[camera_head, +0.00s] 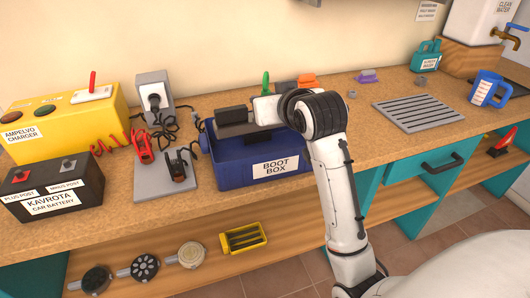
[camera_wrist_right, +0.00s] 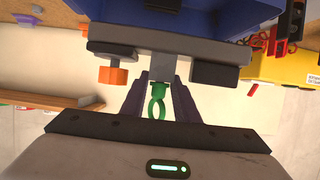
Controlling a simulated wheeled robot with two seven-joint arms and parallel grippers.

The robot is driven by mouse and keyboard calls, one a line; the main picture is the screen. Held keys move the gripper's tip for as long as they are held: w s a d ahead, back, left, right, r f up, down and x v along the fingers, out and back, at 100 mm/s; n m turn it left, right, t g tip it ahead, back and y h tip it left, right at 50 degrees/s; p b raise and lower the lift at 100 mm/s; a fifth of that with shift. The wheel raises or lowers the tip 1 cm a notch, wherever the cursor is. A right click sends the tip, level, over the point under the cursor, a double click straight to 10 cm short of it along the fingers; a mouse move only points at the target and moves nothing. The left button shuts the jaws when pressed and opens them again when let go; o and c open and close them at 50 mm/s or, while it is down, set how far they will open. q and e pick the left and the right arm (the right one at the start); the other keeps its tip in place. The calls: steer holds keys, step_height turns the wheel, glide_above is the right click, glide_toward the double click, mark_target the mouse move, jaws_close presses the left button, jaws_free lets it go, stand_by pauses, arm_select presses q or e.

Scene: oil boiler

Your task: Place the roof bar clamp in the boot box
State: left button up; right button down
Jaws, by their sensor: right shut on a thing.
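The blue boot box (camera_head: 232,172), with a white label, stands at the front edge of the workbench. It also shows at the top of the right wrist view (camera_wrist_right: 190,18). My right gripper (camera_head: 259,122) is over the box, shut on the roof bar clamp (camera_head: 233,114), a grey piece with a black block. In the wrist view the clamp (camera_wrist_right: 213,73) lies across the fingertips of my gripper (camera_wrist_right: 161,88). I cannot tell whether the orange and green pieces beside it there belong to it. My arm hides part of the box and clamp. My left gripper is not in view.
Left of the box are a yellow charger (camera_head: 62,129), a car battery (camera_head: 55,189) and a grey plate (camera_head: 150,185) with cable clamps. A slotted grey grille (camera_head: 418,112) and blue jug (camera_head: 489,88) are on the right. Small parts lie on the lower shelf (camera_head: 290,242).

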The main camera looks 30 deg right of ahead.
steer(key=shift+w+d+f+h, duration=0.15)
steer(key=shift+w+d+f, duration=0.05)
steer(key=shift+d, duration=0.3)
steer(key=shift+w+d+f+h, duration=0.15)
steer(key=shift+d+f, duration=0.05)
steer(key=shift+d, duration=0.3)
step_height(320, 180, down, 5)
steer(key=shift+f+b, duration=0.2)
steer(key=shift+b, duration=0.15)
steer(key=shift+f, duration=2)
steer(key=shift+f, duration=0.5)
steer(key=shift+f, duration=0.1)
steer(key=c, duration=1.4)
jaws_free()
steer(key=shift+f, duration=0.1)
steer(key=shift+o, duration=0.2)
